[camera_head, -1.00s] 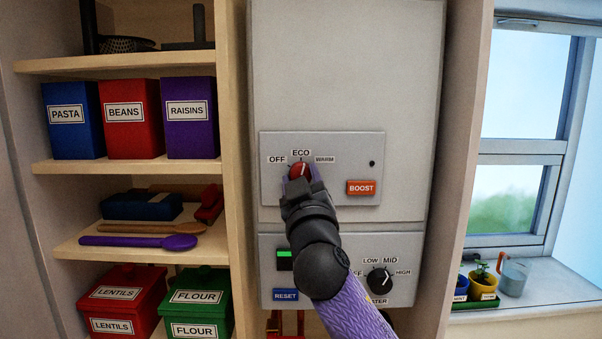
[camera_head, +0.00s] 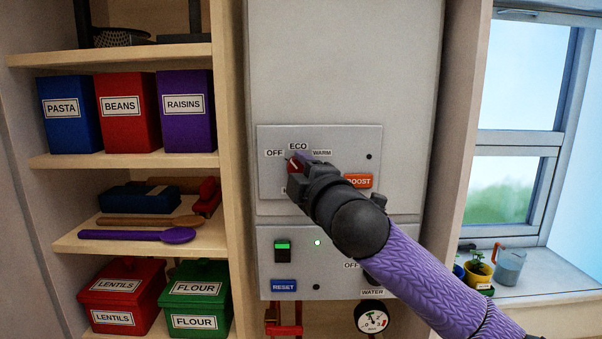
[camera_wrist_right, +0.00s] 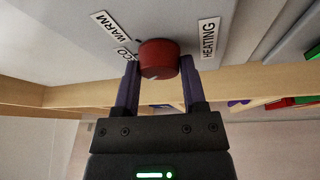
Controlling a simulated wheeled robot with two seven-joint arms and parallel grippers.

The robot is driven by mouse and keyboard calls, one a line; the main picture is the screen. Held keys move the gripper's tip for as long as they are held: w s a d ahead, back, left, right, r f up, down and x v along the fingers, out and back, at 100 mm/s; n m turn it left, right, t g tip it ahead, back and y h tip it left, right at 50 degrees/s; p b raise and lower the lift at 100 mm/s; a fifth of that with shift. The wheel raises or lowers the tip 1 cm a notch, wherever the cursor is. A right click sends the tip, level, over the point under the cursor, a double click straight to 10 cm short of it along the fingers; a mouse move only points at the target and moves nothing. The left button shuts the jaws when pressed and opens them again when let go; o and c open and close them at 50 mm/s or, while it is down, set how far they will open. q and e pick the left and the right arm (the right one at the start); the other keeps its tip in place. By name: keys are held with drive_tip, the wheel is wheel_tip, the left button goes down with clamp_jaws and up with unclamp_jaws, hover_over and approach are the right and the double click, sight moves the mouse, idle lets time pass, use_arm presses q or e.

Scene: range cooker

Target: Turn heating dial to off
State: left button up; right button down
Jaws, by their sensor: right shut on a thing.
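The red heating dial (camera_head: 293,166) is on the upper grey panel, below the OFF (camera_head: 274,153), ECO (camera_head: 298,146) and WARM (camera_head: 321,153) labels. Its white pointer mark appears to lean up and left, toward OFF, though my gripper partly covers the dial. My right gripper (camera_head: 298,170) reaches it from the lower right and is shut on it. In the right wrist view, the red dial (camera_wrist_right: 158,58) sits between the two purple fingers of the right gripper (camera_wrist_right: 160,66), beside the HEATING label (camera_wrist_right: 208,38). My left gripper is not in view.
The orange BOOST button (camera_head: 359,181) is just right of my wrist. Below are a green-lit switch (camera_head: 282,250), the blue RESET button (camera_head: 284,286) and a gauge (camera_head: 372,319). Shelves with tins (camera_head: 128,115) stand left; a window sill with pots (camera_head: 478,271) is right.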

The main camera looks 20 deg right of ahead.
drive_tip(key=shift+r+n+g, duration=0.1)
drive_tip(key=shift+n+g, duration=0.8)
drive_tip(key=shift+n, duration=1.2)
drive_tip(key=shift+c, duration=0.7)
unclamp_jaws()
